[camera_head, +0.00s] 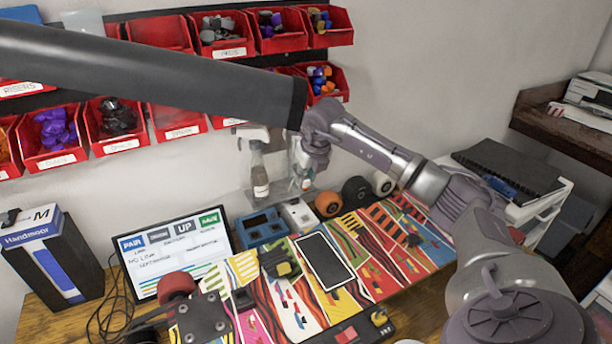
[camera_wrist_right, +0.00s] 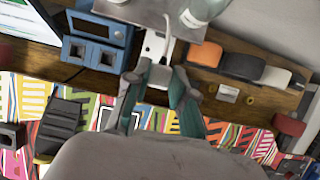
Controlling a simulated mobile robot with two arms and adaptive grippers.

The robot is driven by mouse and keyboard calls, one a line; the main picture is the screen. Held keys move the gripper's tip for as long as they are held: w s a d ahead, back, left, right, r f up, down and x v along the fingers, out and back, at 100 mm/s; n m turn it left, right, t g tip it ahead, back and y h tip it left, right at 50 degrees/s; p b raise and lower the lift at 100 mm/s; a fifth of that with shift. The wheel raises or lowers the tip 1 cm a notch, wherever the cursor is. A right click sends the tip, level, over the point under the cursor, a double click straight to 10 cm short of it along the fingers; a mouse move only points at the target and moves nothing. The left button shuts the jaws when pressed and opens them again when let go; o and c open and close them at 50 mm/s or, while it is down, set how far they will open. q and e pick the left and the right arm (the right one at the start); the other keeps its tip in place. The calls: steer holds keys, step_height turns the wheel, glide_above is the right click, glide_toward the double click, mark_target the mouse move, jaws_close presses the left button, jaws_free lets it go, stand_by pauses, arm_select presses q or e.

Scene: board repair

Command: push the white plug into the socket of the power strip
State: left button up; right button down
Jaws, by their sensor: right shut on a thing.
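My right gripper (camera_wrist_right: 159,70) shows its two teal fingers in the right wrist view, closed around a small white plug (camera_wrist_right: 157,76). Most of the plug is hidden between the fingers. The white power strip (camera_wrist_right: 153,45) lies just beyond the fingertips, with a white cable over it. In the head view the strip (camera_head: 299,214) stands at the back of the bench, and my right gripper (camera_head: 301,180) points down above it. I cannot tell whether the plug touches the socket. My left gripper is not in view.
A blue device (camera_head: 262,228) stands left of the strip, and wheels (camera_head: 328,203) stand to its right. A spray bottle (camera_head: 259,178) stands behind. A dark-framed screen (camera_head: 175,250) is at left.

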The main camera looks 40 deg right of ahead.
steer(key=shift+f+b, duration=2.65)
steer(key=shift+f, duration=1.45)
steer(key=shift+f+b, duration=1.15)
steer(key=shift+f, duration=0.6)
stand_by(0.3)
steer(key=c, duration=0.9)
jaws_free()
steer(key=shift+o, duration=0.3)
steer(key=shift+o, duration=1.1)
steer(key=shift+r, duration=0.25)
steer(key=shift+r+p, duration=0.75)
steer(key=shift+r, duration=0.1)
